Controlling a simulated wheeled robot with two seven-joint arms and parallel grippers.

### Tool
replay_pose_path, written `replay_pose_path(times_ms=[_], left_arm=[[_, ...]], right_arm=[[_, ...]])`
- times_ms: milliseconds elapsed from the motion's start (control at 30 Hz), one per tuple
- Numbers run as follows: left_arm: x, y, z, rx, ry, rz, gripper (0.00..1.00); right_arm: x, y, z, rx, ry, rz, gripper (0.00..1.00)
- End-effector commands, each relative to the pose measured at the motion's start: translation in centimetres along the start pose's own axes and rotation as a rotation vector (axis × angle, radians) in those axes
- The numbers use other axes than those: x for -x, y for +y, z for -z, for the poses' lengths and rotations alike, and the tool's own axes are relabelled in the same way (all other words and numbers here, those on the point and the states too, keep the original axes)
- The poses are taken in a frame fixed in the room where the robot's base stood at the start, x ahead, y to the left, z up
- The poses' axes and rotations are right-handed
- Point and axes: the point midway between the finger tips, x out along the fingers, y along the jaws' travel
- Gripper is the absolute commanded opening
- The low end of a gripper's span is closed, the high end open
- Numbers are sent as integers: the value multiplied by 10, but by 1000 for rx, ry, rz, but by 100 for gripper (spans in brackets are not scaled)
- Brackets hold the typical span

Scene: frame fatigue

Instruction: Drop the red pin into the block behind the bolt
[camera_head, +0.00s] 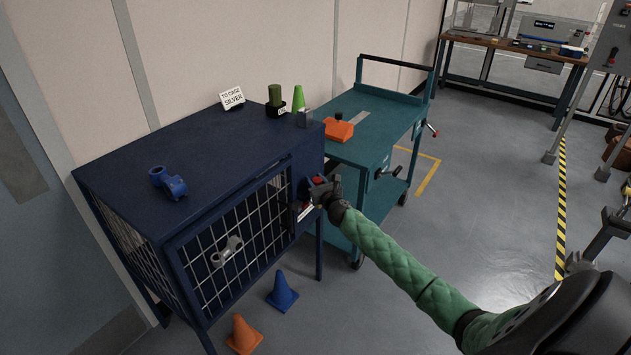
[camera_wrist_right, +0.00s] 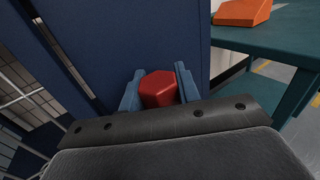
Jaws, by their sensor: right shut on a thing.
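My right gripper (camera_head: 322,189) is at the right end of the front of the dark blue mesh-fronted cage (camera_head: 115,180). In the right wrist view its two blue-grey fingers (camera_wrist_right: 158,88) are shut on a red six-sided head, which I take as the red pin (camera_wrist_right: 158,90). A bit of the red pin (camera_head: 318,181) also shows at the gripper in the head view. The bolt and the block cannot be made out; the gripper covers that area. My left gripper is not in view.
A teal cart (camera_head: 385,110) stands close on the right. Blue (camera_head: 282,291) and orange (camera_head: 243,335) cones stand on the floor in front.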

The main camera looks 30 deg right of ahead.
Motion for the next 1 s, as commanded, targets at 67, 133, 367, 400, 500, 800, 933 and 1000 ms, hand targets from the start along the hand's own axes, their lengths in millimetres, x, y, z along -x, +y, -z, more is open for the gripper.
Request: replay_pose_path(times_ms=[67, 133, 367, 400, 500, 800, 933, 1000], left_arm=[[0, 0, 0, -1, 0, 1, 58], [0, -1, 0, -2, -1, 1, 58], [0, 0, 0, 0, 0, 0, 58], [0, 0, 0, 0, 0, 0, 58], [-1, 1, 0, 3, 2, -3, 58], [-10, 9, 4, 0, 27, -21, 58], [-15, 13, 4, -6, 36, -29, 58], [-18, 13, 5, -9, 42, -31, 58]], right_arm=[[0, 0, 2, 0, 2, 0, 44], [0, 0, 2, 0, 2, 0, 58], [1, 0, 3, 0, 3, 0, 58], [1, 0, 3, 0, 3, 0, 58], [4, 0, 4, 0, 4, 0, 58], [38, 0, 4, 2, 2, -2, 58], [55, 0, 3, 1, 2, -1, 58], [63, 0, 2, 1, 1, -2, 58]])
